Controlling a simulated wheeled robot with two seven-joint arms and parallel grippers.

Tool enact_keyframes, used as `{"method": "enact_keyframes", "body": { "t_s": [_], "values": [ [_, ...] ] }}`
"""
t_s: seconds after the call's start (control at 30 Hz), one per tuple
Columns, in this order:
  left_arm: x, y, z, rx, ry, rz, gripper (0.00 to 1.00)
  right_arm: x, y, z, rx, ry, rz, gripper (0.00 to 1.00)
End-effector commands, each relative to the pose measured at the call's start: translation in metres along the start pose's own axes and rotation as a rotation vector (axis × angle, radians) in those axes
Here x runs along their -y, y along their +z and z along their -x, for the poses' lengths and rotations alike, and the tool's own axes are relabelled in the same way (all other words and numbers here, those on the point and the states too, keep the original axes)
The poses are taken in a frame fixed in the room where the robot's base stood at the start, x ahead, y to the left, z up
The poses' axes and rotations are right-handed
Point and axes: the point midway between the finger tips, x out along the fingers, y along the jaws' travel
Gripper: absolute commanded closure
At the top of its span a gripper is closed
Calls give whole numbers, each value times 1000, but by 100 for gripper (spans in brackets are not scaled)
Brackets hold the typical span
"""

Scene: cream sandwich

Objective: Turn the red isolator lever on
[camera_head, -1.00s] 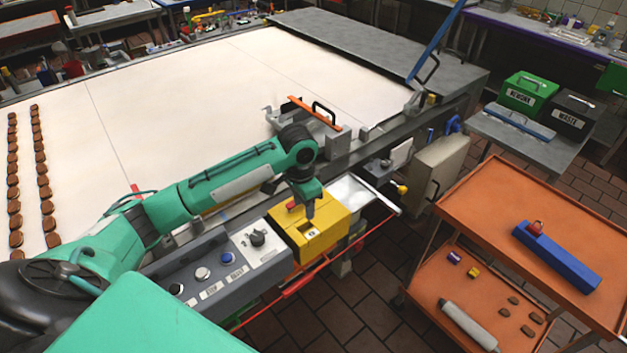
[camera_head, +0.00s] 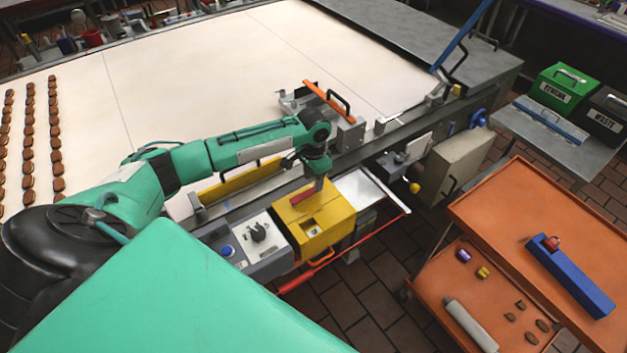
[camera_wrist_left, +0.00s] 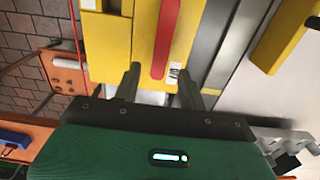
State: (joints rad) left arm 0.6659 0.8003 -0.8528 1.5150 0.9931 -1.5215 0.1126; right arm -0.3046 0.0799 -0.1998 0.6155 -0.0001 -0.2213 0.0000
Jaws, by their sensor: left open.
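The red isolator lever (camera_head: 303,199) lies along the top of the yellow box (camera_head: 327,222) on the machine's front edge. In the left wrist view the lever (camera_wrist_left: 166,38) is a long red bar on the yellow face (camera_wrist_left: 144,45), with a small white label beside its near end. My left gripper (camera_head: 319,184) is above the back part of the box, close to the lever. In the wrist view its open fingers (camera_wrist_left: 160,88) stand to either side of the lever's line, with nothing between them. Whether a finger touches the box cannot be told. My right gripper is out of view.
A grey panel with a black rotary knob (camera_head: 258,232) and blue button adjoins the box on the left. A red rail (camera_head: 345,252) runs along the front. A metal tray (camera_head: 368,190) is to the right. An orange trolley (camera_head: 490,208) stands further right.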

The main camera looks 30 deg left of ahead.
Motion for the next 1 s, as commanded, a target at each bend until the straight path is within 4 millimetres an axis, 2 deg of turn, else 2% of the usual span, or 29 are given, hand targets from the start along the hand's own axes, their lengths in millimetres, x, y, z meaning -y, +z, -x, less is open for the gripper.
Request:
{"method": "enact_keyframes", "body": {
  "t_s": [0.07, 0.17, 0.3, 0.57, 0.67, 0.8, 1.0],
  "values": [
    [0, 1, -11, 3, 0, 1, 58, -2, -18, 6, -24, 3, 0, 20],
    [0, 0, -22, 2, 0, 1, 58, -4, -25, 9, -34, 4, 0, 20],
    [0, 0, -30, 1, -1, 0, 58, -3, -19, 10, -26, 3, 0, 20],
    [0, 0, -32, 0, -1, -1, 58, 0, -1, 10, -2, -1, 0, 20],
    [0, 0, -32, 0, -1, 0, 74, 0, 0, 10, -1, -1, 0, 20],
    [0, 0, -32, 0, -1, 0, 100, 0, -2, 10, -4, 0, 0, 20],
    [0, 0, -32, 0, -1, -2, 100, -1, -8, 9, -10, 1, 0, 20]
  ]
}}
